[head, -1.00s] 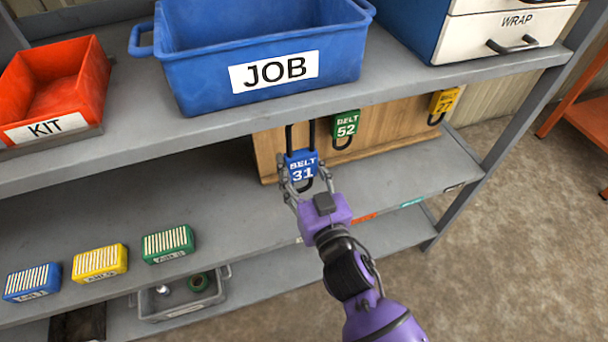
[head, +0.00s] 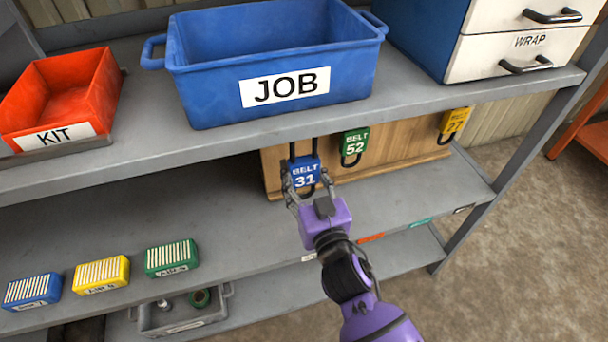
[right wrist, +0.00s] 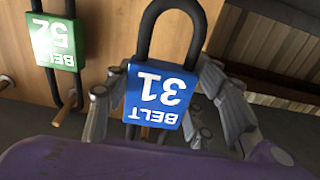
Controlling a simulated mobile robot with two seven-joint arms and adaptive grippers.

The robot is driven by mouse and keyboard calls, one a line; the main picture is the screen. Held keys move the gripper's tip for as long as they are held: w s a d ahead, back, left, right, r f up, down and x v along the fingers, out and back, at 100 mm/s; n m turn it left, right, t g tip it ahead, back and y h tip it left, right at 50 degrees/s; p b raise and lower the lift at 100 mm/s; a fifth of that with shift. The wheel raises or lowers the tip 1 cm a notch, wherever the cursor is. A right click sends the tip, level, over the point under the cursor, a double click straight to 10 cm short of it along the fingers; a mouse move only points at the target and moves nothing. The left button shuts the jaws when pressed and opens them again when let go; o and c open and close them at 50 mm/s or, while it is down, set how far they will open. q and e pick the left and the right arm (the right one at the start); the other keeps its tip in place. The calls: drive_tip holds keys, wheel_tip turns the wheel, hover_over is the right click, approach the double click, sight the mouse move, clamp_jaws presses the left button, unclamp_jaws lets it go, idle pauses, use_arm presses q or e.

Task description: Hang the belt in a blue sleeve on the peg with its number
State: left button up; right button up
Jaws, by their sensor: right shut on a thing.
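The belt in the blue sleeve (head: 304,173), marked BELT 31, is a dark loop hanging upright in front of the wooden board (head: 400,158) under the upper shelf. My right gripper (head: 311,188) is shut on it, its fingers at the two sides of the sleeve. In the right wrist view the blue sleeve (right wrist: 155,95) appears upside down between the fingers. The belt's upper end is hidden under the shelf edge in the head view and behind the gripper in the wrist view. I cannot tell whether it is on a peg. My left gripper is not in view.
A green belt 52 (head: 353,143) and yellow belt 27 (head: 456,121) hang to the right. A wooden peg (right wrist: 70,128) shows at the green belt. Above stand the blue JOB bin (head: 220,95), red KIT bin (head: 85,105) and WRAP drawers (head: 480,55). Ribbed blocks (head: 100,275) lie lower left.

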idle(0.5)
drive_tip(key=shift+x, duration=3.55)
drive_tip(key=shift+f, duration=0.2)
drive_tip(key=shift+f, duration=0.45)
